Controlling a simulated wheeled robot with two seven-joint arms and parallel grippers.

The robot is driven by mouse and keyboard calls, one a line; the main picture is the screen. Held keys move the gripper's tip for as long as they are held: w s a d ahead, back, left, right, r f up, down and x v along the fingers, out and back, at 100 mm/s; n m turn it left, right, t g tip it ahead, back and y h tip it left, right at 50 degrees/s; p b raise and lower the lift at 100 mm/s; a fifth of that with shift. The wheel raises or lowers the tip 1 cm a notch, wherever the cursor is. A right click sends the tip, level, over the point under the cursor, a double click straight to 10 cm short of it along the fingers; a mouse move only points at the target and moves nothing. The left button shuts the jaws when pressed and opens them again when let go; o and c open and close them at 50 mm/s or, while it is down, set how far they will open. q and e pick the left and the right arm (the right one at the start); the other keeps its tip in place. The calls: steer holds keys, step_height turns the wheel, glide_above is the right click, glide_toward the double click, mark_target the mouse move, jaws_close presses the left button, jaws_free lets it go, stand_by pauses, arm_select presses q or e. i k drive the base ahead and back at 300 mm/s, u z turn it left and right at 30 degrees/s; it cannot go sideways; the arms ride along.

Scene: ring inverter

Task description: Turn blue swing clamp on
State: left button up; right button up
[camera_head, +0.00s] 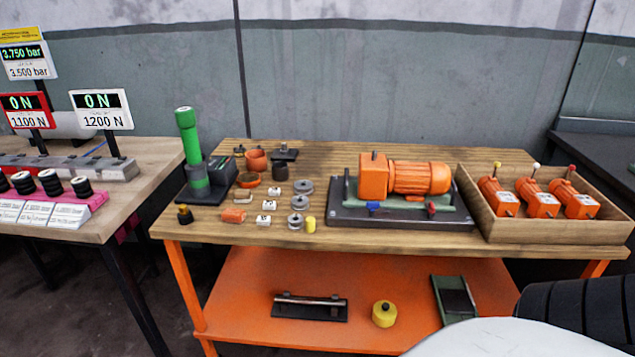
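The blue swing clamp (374,208) is a small blue part at the front of a dark fixture plate (345,217) on the wooden workbench. It sits below the left part of an orange motor (405,178), which lies on the fixture. The clamp is too small in the picture to tell whether it is swung on or off. A red clamp (432,208) sits to its right on the same fixture. Neither my left nor my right gripper is in view.
An open wooden crate (550,233) with 3 orange motors stands right of the fixture. A green press-like device (190,150) and several small parts stand to its left. An orange lower shelf (250,300) holds several items. A second table with displays (101,110) stands at left.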

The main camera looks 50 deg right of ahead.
mark_target(373, 208)
steer(key=i, duration=1.35)
steer(key=z, duration=1.95)
